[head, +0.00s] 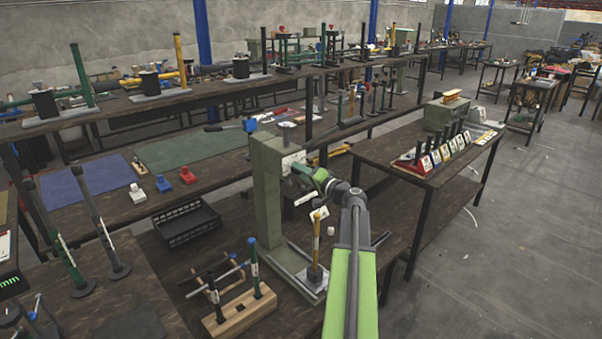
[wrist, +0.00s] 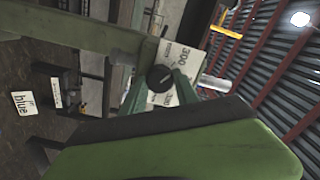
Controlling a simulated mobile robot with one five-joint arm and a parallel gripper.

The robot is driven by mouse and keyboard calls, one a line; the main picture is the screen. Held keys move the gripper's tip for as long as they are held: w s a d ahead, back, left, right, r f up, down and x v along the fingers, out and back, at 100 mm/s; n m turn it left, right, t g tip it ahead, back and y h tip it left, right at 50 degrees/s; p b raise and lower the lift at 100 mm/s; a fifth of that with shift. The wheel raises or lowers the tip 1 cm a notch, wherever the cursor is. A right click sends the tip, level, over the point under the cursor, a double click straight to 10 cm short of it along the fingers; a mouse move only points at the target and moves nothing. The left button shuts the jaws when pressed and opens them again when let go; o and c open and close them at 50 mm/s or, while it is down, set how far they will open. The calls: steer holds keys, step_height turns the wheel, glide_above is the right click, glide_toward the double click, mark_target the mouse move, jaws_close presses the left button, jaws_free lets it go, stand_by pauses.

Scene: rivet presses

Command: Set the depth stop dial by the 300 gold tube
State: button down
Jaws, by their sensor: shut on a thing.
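The press (head: 266,190) is a grey-green column on a pale base plate in the head view. A gold tube (head: 317,248) stands upright at its base, with a white tag near its top. My gripper (head: 302,169) is at the upper part of the press. In the wrist view the black round depth stop dial (wrist: 160,78), with a white mark, sits between my green fingers, and my gripper is shut on it. A white card reading 300 (wrist: 183,59) is just behind the dial. The dial is not clear in the head view.
A wooden block with upright tools (head: 239,308) stands left of the press, near a black crate (head: 187,221). A side bench (head: 425,190) at right carries a row of numbered cards. A card reading blue (wrist: 24,103) shows in the wrist view.

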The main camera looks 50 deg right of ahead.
steer(key=shift+n, duration=0.4)
steer(key=c, duration=0.9)
jaws_free()
steer(key=s, duration=0.5)
steer(key=s+a, duration=0.1)
steer(key=s, duration=1.1)
steer(key=shift+s+a, duration=0.15)
steer(key=shift+s, duration=0.1)
steer(key=shift+w, duration=0.1)
